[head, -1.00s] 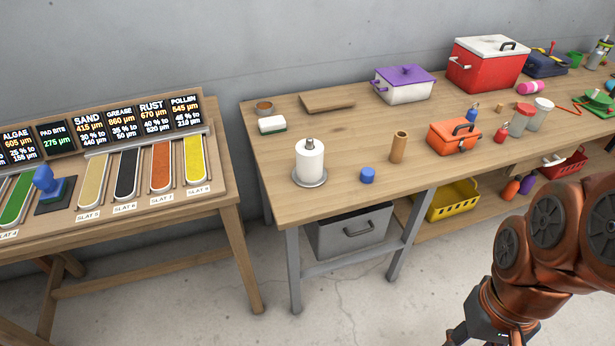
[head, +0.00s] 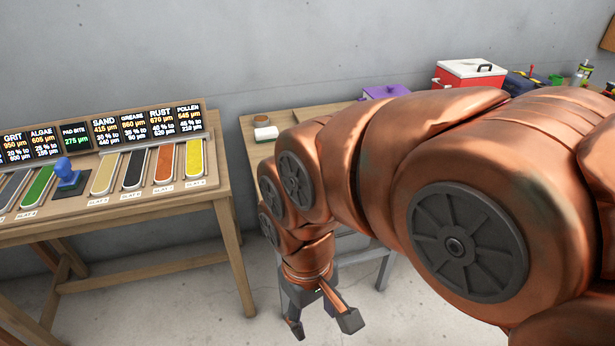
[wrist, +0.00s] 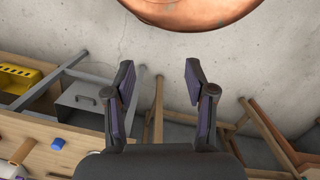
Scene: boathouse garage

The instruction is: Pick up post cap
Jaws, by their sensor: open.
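A small blue cylinder, which looks like the post cap (wrist: 58,144), sits on the wooden workbench (wrist: 38,131) near its edge, at the lower left of the wrist view. In the head view my arm hides it. My gripper (head: 323,325) hangs low in front of the bench in the head view, with its fingers apart. In the wrist view my gripper (wrist: 159,70) is open and empty over the concrete floor. The cap lies to the left of the fingers, apart from them.
Under the bench are a grey metal box (wrist: 88,104) and a yellow crate (wrist: 20,76). A wooden display stand (head: 215,187) with coloured slats is at left.

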